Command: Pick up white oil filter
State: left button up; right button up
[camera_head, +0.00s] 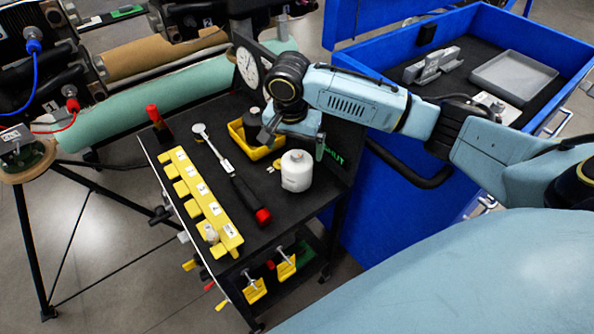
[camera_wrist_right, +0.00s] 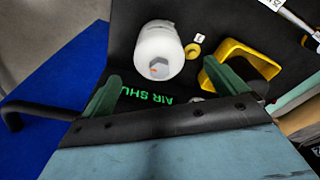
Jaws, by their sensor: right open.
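The white oil filter (camera_head: 297,171) stands upright on the black top of the cart, near its right side. In the right wrist view the white oil filter (camera_wrist_right: 158,48) shows whole, with a metal nut on its end. My right gripper (camera_head: 293,142) is just behind and above the filter, open and empty. In the right wrist view its two fingers (camera_wrist_right: 164,88) are wide apart, and the filter lies ahead of the gap between them, apart from both. My left gripper is in neither view.
A yellow tray (camera_head: 262,152) with a dark round part stands behind the filter. A wrench with a red end (camera_head: 262,215) and a yellow labelled rack (camera_head: 196,190) lie to the left. A blue tool cabinet (camera_head: 350,215) stands at the right. The cart top in front of the filter is clear.

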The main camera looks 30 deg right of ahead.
aim_at(295, 156)
notch_tip(295, 156, down, 3)
jog(key=shift+w+d+f, duration=0.1)
jog(key=shift+d+f, duration=0.05)
jog(key=shift+f, duration=0.05)
jog(key=shift+w+d+f+b, duration=0.15)
jog(key=shift+f+b, duration=0.1)
jog(key=shift+f, duration=0.6)
jog(key=shift+d+f+b, duration=0.2)
jog(key=shift+f+b, duration=0.1)
jog(key=shift+f, duration=0.6)
jog(key=shift+w+d+f+b, duration=0.15)
jog(key=shift+f+b, duration=0.1)
jog(key=shift+f, duration=0.6)
jog(key=c, duration=1.5)
notch_tip(295, 156, up, 10)
jog(key=shift+r+p, duration=0.1)
jog(key=shift+p, duration=0.85)
